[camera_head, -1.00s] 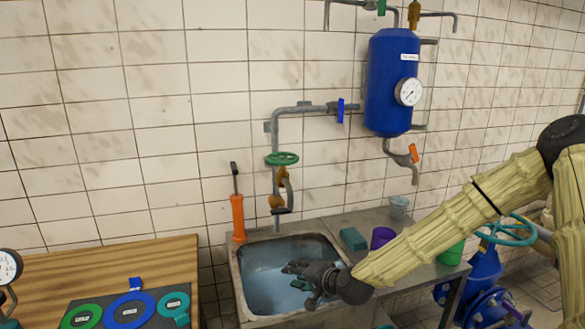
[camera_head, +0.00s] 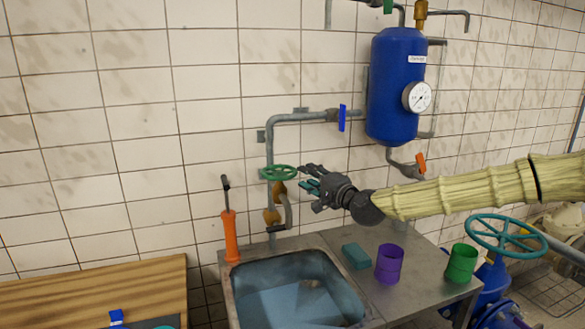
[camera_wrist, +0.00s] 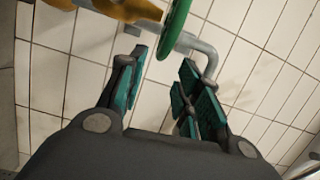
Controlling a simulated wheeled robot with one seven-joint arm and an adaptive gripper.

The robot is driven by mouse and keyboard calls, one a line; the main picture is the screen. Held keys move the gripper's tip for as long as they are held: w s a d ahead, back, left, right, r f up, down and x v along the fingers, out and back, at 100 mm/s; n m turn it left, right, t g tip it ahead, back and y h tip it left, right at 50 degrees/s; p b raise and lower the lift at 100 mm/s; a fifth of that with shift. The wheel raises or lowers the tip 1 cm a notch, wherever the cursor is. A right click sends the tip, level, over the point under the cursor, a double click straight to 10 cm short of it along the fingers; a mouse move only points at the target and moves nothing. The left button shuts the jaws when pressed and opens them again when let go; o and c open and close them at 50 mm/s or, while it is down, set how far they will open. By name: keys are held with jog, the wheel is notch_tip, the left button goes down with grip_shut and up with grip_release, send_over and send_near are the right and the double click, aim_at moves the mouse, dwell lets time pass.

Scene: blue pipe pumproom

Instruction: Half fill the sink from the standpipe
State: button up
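The sink (camera_head: 238,300) is set in a metal counter and holds pale blue water. The grey standpipe (camera_head: 270,148) rises behind it along the tiled wall. A green handwheel (camera_head: 280,172) sits on the standpipe, with the spout (camera_head: 280,228) pointing down at the back of the sink. My gripper (camera_head: 308,178) is just right of the green handwheel. No running water is visible at the spout.
A blue tank (camera_head: 395,85) with a gauge hangs on the wall at right. A teal block (camera_head: 356,256), a purple cup (camera_head: 389,264) and a green cup (camera_head: 461,263) stand on the counter. An orange-handled tool (camera_head: 231,237) stands left of the sink. A wooden table (camera_head: 90,290) is at lower left.

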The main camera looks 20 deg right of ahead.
aim_at(293, 169)
jog(key=shift+p+x, duration=1.15)
jog(key=shift+x, duration=3.2)
jog(key=shift+a+f, duration=0.1)
grip_shut()
